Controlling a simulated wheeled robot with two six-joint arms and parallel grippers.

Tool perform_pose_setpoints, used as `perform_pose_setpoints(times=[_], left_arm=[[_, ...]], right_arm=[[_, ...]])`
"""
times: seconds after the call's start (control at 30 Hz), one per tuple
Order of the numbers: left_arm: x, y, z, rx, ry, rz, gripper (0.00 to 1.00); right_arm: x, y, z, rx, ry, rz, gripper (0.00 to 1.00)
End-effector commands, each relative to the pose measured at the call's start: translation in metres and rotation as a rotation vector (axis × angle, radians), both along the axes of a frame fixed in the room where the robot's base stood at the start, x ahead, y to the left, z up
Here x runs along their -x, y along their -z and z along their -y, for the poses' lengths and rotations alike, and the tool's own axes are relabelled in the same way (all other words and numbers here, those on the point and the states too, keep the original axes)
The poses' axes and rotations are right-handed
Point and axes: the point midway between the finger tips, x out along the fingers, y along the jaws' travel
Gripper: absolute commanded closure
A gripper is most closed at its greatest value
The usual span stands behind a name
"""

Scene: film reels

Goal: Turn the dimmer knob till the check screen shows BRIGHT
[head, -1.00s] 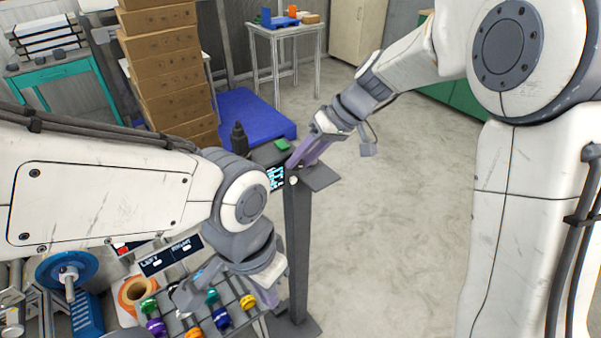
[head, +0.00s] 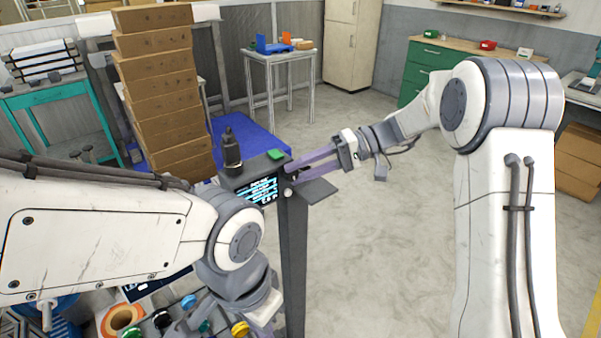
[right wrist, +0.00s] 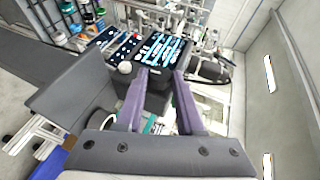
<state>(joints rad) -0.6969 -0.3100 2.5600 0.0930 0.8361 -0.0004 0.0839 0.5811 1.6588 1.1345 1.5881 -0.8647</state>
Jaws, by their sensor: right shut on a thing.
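The check screen (head: 263,190) is a dark panel with pale blue lettering on the stand's box, too small to read. It also shows in the right wrist view (right wrist: 162,48). My right gripper (head: 291,168) has its purple fingers at the right side of this box, shut on a dark part that I take to be the dimmer knob. The fingers largely hide that part; in the right wrist view the fingertips (right wrist: 161,74) stand on either side of it. A white round knob (right wrist: 125,67) sits beside the screen, outside the fingers. My left gripper (head: 190,320) hangs low; its jaw gap is unclear.
A black bottle-like thing (head: 231,150) and a green piece (head: 276,154) are on the box top. A grey plate (head: 312,191) juts out beside the box. Coloured reels (head: 161,320) lie below my left arm. Stacked cartons (head: 165,90) stand behind. Floor at right is clear.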

Motion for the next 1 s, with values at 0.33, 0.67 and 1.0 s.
perform_pose_setpoints(times=[0.33, 0.67, 1.0], left_arm=[[0.0, 0.0026, 0.0, 0.0, 0.0, 0.0, 1.0], [0.0, 0.0025, 0.0, 0.0, 0.0, 0.0, 1.0], [0.0, 0.0026, 0.0, 0.0, 0.0, 0.0, 1.0]], right_arm=[[0.0003, 0.0015, 0.0006, -0.036, -0.001, -0.03, 1.0], [0.0006, 0.0016, 0.0004, -0.034, -0.002, -0.031, 0.48], [0.0001, 0.0013, 0.0004, -0.035, 0.0, -0.028, 0.33]])
